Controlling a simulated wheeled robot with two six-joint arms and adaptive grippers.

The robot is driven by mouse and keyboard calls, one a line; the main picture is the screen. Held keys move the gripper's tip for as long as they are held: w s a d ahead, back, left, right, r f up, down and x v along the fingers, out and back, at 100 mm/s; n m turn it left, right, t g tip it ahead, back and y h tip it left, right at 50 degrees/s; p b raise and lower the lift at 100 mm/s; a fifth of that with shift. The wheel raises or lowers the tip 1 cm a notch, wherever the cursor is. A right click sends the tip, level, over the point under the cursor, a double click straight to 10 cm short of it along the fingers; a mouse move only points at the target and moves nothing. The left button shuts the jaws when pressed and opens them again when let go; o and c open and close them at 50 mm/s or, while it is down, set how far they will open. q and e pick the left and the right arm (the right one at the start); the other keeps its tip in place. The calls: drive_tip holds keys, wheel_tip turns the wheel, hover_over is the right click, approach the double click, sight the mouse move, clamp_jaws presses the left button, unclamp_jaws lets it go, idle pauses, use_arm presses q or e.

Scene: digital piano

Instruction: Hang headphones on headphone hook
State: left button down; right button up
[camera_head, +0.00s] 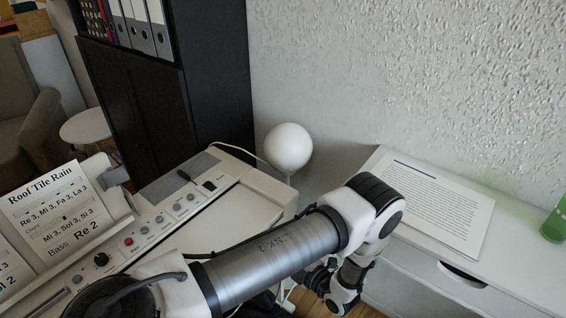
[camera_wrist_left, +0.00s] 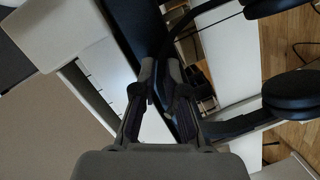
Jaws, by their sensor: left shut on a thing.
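Black headphones show in the left wrist view, with one round ear cup (camera_wrist_left: 292,95) at the right and a second one partly cut off at the top right. Their thin dark headband curves toward the fingers of my left gripper (camera_wrist_left: 166,75), which is shut on it. In the head view my left arm reaches to the right past the piano (camera_head: 235,212) and bends down at the wrist. The gripper's fingertips and the headphones are not clearly visible there. I cannot make out the headphone hook in either view. My right gripper is not in view.
A white ball (camera_head: 288,147) on a thin stem stands behind the piano's corner. A white desk (camera_head: 520,262) with a printed sheet (camera_head: 425,205) and a green object (camera_head: 554,222) lies to the right. A dark cabinet (camera_head: 150,110) stands at the back left.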

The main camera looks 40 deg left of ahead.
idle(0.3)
use_arm(q)
drive_tip(key=c, duration=1.2)
unclamp_jaws()
drive_tip(key=shift+o, duration=0.2)
drive_tip(key=shift+s+d+r, duration=0.1)
drive_tip(key=shift+d+r, duration=0.1)
drive_tip(key=shift+d, duration=1.05)
drive_tip(key=shift+d+r, duration=0.15)
drive_tip(key=shift+d, duration=1.05)
